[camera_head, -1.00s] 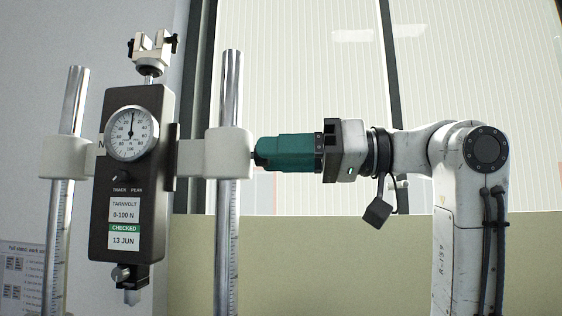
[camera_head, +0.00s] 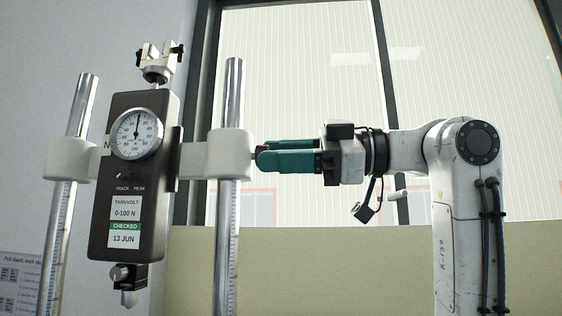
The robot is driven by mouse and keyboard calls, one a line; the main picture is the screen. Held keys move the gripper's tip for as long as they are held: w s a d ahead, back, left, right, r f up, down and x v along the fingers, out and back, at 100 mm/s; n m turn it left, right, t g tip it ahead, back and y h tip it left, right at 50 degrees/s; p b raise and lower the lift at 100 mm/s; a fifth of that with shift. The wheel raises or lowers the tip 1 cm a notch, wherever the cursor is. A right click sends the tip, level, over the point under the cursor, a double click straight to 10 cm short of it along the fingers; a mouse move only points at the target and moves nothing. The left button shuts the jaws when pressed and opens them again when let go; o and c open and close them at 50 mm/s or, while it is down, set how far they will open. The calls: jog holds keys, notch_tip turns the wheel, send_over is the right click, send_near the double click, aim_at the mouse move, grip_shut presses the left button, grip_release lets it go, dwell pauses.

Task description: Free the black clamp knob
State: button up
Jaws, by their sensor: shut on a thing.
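The black clamp knob (camera_head: 254,154) sits at the right side of the white clamp block (camera_head: 216,154) on the right steel column (camera_head: 227,262). Only a small dark sliver of it shows; the rest is hidden by the green fingers. My gripper (camera_head: 265,155) comes in level from the right and is shut on the knob. Its two green fingers show one above the other with a narrow gap between them. The dark force gauge (camera_head: 131,180) with its round white dial (camera_head: 136,134) hangs upright between the two columns.
A left steel column (camera_head: 60,250) carries another white block (camera_head: 75,158). A small white grip fixture (camera_head: 156,61) tops the gauge. A printed sheet (camera_head: 20,285) is at the lower left. Window panels and a pale yellow wall lie behind, with open space below my arm.

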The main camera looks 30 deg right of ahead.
jog(key=n+b, duration=0.2)
jog(key=n, duration=1.8)
jog(key=shift+f, duration=0.1)
jog(key=shift+n, duration=0.4)
jog(key=o, duration=1.1)
jog(key=shift+c, duration=0.2)
jog(key=b+v, duration=0.2)
jog(key=v, duration=0.8)
jog(key=shift+s+d+b, duration=0.25)
jog(key=shift+d+b, duration=0.1)
jog(key=shift+b, duration=0.05)
